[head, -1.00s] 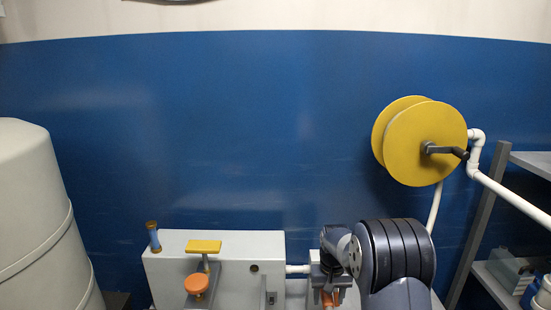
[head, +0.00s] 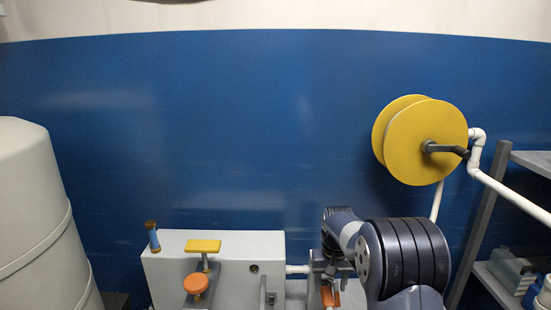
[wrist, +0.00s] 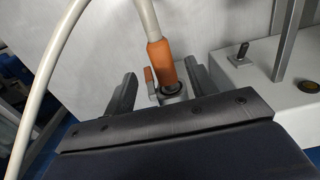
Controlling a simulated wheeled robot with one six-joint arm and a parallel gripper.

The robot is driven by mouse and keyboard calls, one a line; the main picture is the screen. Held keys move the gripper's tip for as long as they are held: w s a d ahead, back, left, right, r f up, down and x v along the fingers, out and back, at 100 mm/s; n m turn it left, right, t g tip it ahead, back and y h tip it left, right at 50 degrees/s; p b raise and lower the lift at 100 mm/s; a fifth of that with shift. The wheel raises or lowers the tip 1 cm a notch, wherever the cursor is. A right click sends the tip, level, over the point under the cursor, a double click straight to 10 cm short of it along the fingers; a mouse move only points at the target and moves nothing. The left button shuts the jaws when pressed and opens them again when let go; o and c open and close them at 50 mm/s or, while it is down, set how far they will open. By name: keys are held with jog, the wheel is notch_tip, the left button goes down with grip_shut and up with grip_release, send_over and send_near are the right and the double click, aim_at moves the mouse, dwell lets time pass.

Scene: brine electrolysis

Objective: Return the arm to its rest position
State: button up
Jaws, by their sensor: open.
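My gripper (wrist: 161,80) is open in the wrist view, one finger on each side of an orange sleeve (wrist: 162,62) on the end of a pale hose (wrist: 148,18). Neither finger visibly touches the sleeve. The sleeve sits upright in a round metal fitting (wrist: 173,91), with a small orange part beside it. In the head view my arm (head: 400,258) is bent low at the right of centre, over the bench. An orange part (head: 328,296) shows below its wrist; the fingers are hard to make out there.
A white box (head: 220,270) with a yellow-topped handle (head: 203,246) and an orange knob (head: 196,285) stands left of my arm. A yellow reel (head: 425,142) with white pipe is above right. Grey shelves (head: 500,270) stand right, a large pale tank (head: 40,220) left.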

aim_at(331, 305)
notch_tip(331, 305, down, 5)
jog(key=shift+f+p, duration=0.2)
jog(key=shift+p, duration=0.3)
jog(key=shift+s+r+b, duration=0.15)
jog(key=shift+s+b, duration=0.3)
jog(key=shift+s, duration=1.35)
jog(key=shift+r, duration=0.1)
